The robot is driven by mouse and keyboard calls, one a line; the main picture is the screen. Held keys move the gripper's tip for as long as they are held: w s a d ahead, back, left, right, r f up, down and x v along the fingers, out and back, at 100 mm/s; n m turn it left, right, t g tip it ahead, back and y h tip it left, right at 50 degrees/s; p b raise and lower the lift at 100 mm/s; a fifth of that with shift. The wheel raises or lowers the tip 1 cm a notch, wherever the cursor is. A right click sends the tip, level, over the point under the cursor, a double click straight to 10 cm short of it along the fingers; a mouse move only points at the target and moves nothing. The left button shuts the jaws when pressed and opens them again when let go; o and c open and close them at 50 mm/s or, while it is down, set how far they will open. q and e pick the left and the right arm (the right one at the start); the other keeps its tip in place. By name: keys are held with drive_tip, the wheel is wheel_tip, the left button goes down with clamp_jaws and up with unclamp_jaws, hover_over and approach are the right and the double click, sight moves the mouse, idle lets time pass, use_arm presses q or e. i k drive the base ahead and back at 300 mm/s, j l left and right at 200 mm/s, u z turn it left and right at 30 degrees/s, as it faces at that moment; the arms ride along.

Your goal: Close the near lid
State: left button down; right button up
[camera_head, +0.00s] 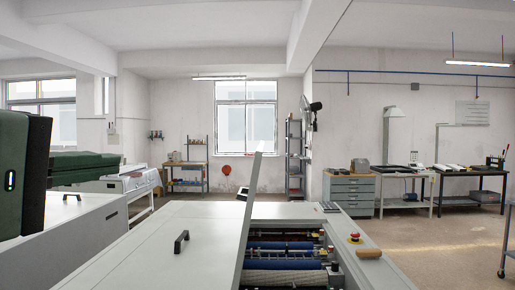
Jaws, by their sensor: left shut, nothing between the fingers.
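The plate processor (148,255) fills the lower middle of the head view. A thin pale lid (247,215) stands steeply raised on it, seen nearly edge-on and tilted slightly. To its right the machine is open and shows blue and grey rollers (285,256). To its left is a flat pale top with a black handle (181,241). I cannot make out fingers of either gripper, and nothing of mine is seen touching the lid.
A red stop button (354,238) and a tan handle-like piece (369,254) sit right of the opening. A dark green and black block (20,175) is close at the left edge, above a white cabinet (90,230). The floor at right is clear.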

sight(249, 198)
drive_tip(key=i+l, duration=0.15)
drive_tip(key=i, duration=0.3)
drive_tip(key=i+l, duration=0.15)
drive_tip(key=i, duration=0.25)
drive_tip(key=i+l, duration=0.15)
drive_tip(key=i, duration=0.3)
